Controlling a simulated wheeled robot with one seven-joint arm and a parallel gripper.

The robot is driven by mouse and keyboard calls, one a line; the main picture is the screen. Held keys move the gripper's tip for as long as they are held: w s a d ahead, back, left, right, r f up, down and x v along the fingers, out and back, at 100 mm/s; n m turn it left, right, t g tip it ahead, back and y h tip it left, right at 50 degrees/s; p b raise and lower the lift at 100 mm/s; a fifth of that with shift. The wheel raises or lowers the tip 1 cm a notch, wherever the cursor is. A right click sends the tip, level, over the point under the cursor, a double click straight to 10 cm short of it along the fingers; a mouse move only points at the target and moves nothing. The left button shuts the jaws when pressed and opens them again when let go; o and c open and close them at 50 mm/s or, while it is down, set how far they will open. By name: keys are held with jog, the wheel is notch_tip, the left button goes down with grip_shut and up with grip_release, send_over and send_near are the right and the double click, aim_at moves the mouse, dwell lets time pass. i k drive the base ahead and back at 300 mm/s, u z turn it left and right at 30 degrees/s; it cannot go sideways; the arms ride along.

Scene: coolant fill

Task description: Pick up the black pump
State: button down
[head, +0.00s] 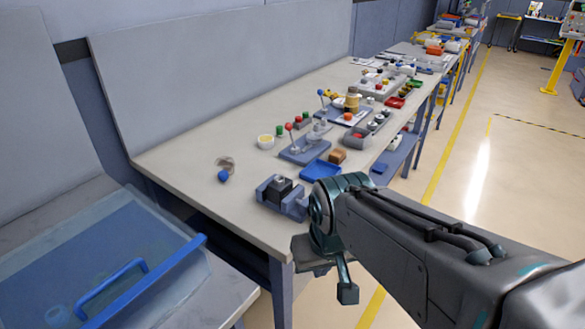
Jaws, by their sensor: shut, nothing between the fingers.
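A small black blocky thing (281,187), possibly the black pump, sits in a blue-grey fixture (296,206) at the near right corner of the long workbench. It is too small to tell for sure. My gripper (330,270) hangs just off the bench's front edge, to the lower right of the fixture and apart from it. It is shut and empty. My wrist covers a little of the bench edge beside the fixture.
The workbench (190,165) holds a glass-like item with a blue end (224,170), a blue tray (322,170) and several small parts farther back. A translucent blue-handled cover (110,260) stands at the lower left. The aisle floor (480,180) at right is clear.

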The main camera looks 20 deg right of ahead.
aim_at(277, 188)
jog(key=z, duration=0.4)
jog(key=k, duration=0.5)
jog(key=z, duration=1.1)
jog(key=i, duration=1.25)
jog(key=u, duration=1.05)
jog(key=i, duration=0.6)
jog(key=u, duration=0.75)
